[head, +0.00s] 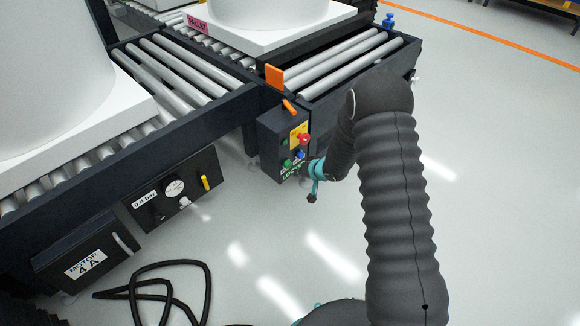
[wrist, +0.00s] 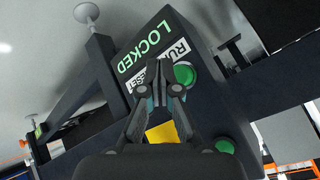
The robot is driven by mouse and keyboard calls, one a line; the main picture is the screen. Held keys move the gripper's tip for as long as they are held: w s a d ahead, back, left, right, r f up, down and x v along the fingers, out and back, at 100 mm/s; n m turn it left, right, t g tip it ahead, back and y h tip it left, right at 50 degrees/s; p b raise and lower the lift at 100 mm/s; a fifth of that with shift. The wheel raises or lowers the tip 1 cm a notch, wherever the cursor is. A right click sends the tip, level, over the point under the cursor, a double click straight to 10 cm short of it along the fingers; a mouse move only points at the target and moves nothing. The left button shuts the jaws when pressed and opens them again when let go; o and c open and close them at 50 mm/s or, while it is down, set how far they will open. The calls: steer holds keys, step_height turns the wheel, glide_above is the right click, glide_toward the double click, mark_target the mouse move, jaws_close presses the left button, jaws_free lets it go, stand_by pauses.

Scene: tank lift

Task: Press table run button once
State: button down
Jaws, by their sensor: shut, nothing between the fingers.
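A dark control box (head: 272,139) hangs at the corner of the roller table. In the head view it carries a red knob (head: 304,139), a yellow label, a blue button (head: 300,154) and a green button (head: 286,163) low down. In the wrist view a green button (wrist: 184,74) sits beside a label reading RUN (wrist: 174,54), near a lit LOCKED sign (wrist: 145,49). Another green button (wrist: 224,146) shows farther down the picture. My gripper (head: 314,182) is shut and empty, just right of the box; its fingers (wrist: 161,92) partly cover the panel. Contact cannot be told.
Roller conveyors (head: 180,75) run behind, with a white pallet (head: 262,32) carrying a large white tank. An orange bracket (head: 274,76) stands above the box. A gauge panel (head: 172,190), a motor box (head: 85,257) and a black cable (head: 160,282) lie left. Floor at right is clear.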

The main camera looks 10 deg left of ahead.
steer(key=shift+s+d, duration=0.85)
steer(key=shift+d, duration=0.2)
steer(key=shift+s+d, duration=0.8)
steer(key=shift+d, duration=0.25)
steer(key=s+d+f+n+g+h, duration=0.1)
steer(key=s+d+f+g+h, duration=0.1)
steer(key=s+d+f+h, duration=0.4)
steer(key=s+d+r+g+h, duration=0.15)
steer(key=s+d+r, duration=0.25)
steer(key=d+r, duration=0.4)
steer(key=s+d+r+m+t, duration=0.1)
steer(key=s+r, duration=0.7)
steer(key=r, duration=0.4)
steer(key=s+d+r+m+t, duration=0.1)
steer(key=s+r, duration=0.8)
steer(key=r, duration=0.4)
steer(key=s+d+r+t+y, duration=0.1)
steer(key=s+r, duration=0.7)
steer(key=r, duration=0.5)
steer(key=shift+s+m, duration=0.35)
steer(key=shift+m, duration=0.05)
